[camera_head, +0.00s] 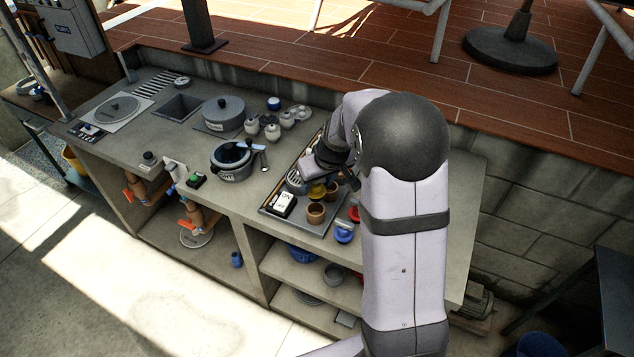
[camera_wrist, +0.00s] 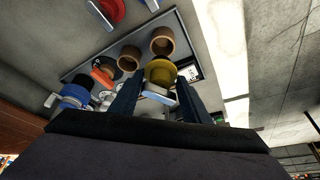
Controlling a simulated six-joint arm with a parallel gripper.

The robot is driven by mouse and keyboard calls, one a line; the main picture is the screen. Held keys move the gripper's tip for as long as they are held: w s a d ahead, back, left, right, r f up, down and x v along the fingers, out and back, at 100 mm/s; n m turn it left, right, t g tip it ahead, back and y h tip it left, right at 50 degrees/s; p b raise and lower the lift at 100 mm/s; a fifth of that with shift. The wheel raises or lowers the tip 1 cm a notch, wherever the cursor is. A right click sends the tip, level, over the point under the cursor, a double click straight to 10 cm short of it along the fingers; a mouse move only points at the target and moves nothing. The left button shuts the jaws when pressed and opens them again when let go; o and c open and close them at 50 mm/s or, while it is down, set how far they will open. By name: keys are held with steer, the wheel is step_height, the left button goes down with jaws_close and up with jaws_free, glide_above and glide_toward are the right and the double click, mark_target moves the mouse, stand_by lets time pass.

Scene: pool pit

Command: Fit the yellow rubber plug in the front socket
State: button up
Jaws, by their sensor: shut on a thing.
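The yellow plug (camera_head: 317,194) is in my gripper (camera_head: 341,183). In the wrist view the yellow plug (camera_wrist: 162,72) shows between the two dark fingers of my gripper (camera_wrist: 157,92), with a pale handle below it. Two brown round sockets stand on the dark tray: the front socket (camera_head: 316,213) and another socket (camera_head: 332,191) behind it. Both show open and empty in the wrist view, one socket (camera_wrist: 162,41) just beyond the plug and one (camera_wrist: 128,58) to its left. The plug is apart from the open mouths; its height above the tray is unclear.
The tray (camera_wrist: 97,58) also holds a black-and-white switch box (camera_head: 283,204). A red plug (camera_head: 354,214) and a blue plug (camera_head: 343,233) lie at the tray's right side. A pot (camera_head: 232,160) stands left of the tray. My arm hides the counter's right part.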

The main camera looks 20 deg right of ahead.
mark_target(319, 199)
steer(key=shift+f+b, duration=1.15)
steer(key=shift+f, duration=0.65)
steer(key=shift+f+b, duration=0.25)
steer(key=shift+b, duration=0.25)
stand_by(0.4)
steer(key=shift+f+b, duration=1.45)
steer(key=shift+f, duration=0.05)
steer(key=shift+f+b, duration=0.3)
steer(key=shift+b, duration=0.05)
stand_by(0.4)
steer(key=o, duration=1.3)
steer(key=shift+r, duration=0.1)
